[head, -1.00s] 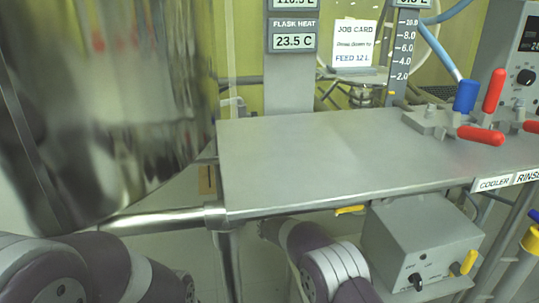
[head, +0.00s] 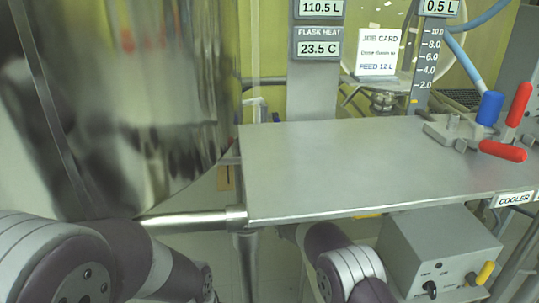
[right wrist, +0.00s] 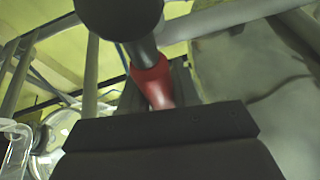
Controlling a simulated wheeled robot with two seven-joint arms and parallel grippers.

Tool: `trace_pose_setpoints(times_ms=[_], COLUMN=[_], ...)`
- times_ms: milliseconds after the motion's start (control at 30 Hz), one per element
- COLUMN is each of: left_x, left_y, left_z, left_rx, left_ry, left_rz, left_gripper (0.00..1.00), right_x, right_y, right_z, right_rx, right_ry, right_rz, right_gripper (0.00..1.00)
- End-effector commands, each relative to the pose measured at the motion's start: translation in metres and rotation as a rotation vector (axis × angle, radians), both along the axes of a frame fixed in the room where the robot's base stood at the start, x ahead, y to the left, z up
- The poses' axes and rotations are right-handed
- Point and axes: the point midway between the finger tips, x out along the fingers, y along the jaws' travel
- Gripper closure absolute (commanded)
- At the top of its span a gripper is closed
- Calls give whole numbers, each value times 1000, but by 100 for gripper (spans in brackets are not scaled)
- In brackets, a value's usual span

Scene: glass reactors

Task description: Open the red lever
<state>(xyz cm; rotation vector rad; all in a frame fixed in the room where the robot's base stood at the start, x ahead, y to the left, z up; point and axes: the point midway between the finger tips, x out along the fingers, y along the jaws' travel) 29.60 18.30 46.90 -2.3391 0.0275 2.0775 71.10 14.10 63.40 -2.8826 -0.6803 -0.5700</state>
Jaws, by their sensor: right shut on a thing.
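In the right wrist view a red lever (right wrist: 153,83) shows between a dark rounded part at the top and the dark block of my right gripper (right wrist: 155,108) at the bottom. My right gripper is shut on this lever; its fingertips are only partly visible. In the head view my right arm reaches under the steel table, which hides the gripper and that lever. My left arm comes in at the lower left, and its gripper is out of view. Other red handles (head: 503,150) and a blue handle (head: 489,108) stand on valves at the table's right end.
A grey control box (head: 430,255) sits under the table at the right. Glassware (right wrist: 55,140) shows at left in the wrist view.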

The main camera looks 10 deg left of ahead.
Motion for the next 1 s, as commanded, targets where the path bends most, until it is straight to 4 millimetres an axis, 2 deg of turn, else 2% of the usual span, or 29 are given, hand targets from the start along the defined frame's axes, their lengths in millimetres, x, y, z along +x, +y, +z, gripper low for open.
trace_pose_setpoints(times_ms=[267, 300, 333, 600, 733, 1000], left_x=[0, 0, 0, 0, 0, 0], left_y=[0, 0, 0, 0, 0, 0], left_z=[0, 0, 0, 0, 6, 36], left_rx=[0, 0, 0, 0, 0, 0], left_ry=[0, 0, 0, 0, 0, 0], left_rz=[0, 0, 0, 0, 0, 0], left_gripper=[57, 57, 57, 57, 57, 57], right_x=[0, 0, 0, 0, -6, -51], right_y=[0, 0, 0, 0, -3, -25], right_z=[0, 0, 0, 0, -1, -18], right_rx=[0, 0, 0, 1, 0, -1], right_ry=[1, 1, 1, 0, 2, 5], right_rz=[1, 1, 1, 0, 0, 1], right_gripper=[100, 60, 50, 48, 48, 48])
